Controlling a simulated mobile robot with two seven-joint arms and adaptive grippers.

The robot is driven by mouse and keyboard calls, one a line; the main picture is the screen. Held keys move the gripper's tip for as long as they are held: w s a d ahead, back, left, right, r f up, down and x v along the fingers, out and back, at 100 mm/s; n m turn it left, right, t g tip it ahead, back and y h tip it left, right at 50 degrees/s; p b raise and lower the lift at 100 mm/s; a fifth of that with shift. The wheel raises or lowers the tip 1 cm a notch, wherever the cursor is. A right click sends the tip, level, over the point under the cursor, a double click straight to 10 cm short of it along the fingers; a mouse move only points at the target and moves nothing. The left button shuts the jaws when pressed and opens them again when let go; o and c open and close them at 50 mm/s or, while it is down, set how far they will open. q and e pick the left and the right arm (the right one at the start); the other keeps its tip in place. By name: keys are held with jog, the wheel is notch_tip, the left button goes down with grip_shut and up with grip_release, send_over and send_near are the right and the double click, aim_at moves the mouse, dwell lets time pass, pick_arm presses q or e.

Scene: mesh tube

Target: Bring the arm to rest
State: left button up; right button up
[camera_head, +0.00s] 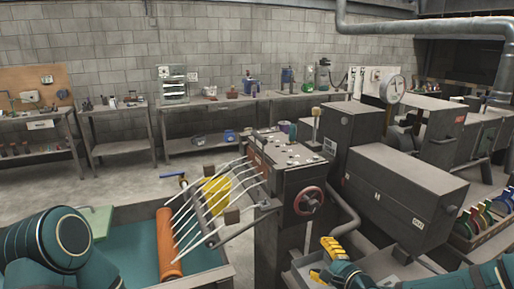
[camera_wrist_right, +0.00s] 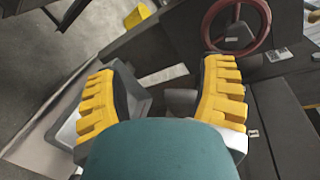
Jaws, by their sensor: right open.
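My right gripper (camera_head: 326,262) is low in the head view, right of the grey machine's post. In the right wrist view its yellow fingers (camera_wrist_right: 160,85) stand wide apart with nothing between them. The red handwheel (camera_head: 308,200) on the machine is above and left of this gripper in the head view, apart from it. The wheel also shows at the top of the right wrist view (camera_wrist_right: 238,35). My left arm comes in at the lower left of the head view; its gripper is out of the picture.
A grey machine (camera_head: 272,215) with white rods and an orange tube (camera_head: 166,245) stands ahead. A bent grey pipe (camera_head: 345,215) and dark machine housings (camera_head: 400,190) are close to my right arm. Workbenches line the back wall. Open floor lies at middle left.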

jog(key=s+a+f+n+g, duration=0.3)
jog(key=s+a+f+n, duration=0.1)
jog(key=f, duration=0.3)
jog(key=s+a+f+n+g, duration=0.3)
jog(key=s+a+f, duration=0.1)
jog(key=f, duration=0.2)
jog(key=s+a+f+n+g+h, duration=0.1)
jog(key=s+f+n+g, duration=0.5)
jog(key=s, duration=0.8)
notch_tip(320, 180, down, 4)
jog(key=n+h, duration=0.1)
jog(key=n, duration=0.2)
jog(key=shift+a+g, duration=0.25)
jog(key=shift+g, duration=0.05)
jog(key=shift+h, duration=0.3)
dwell(1.6)
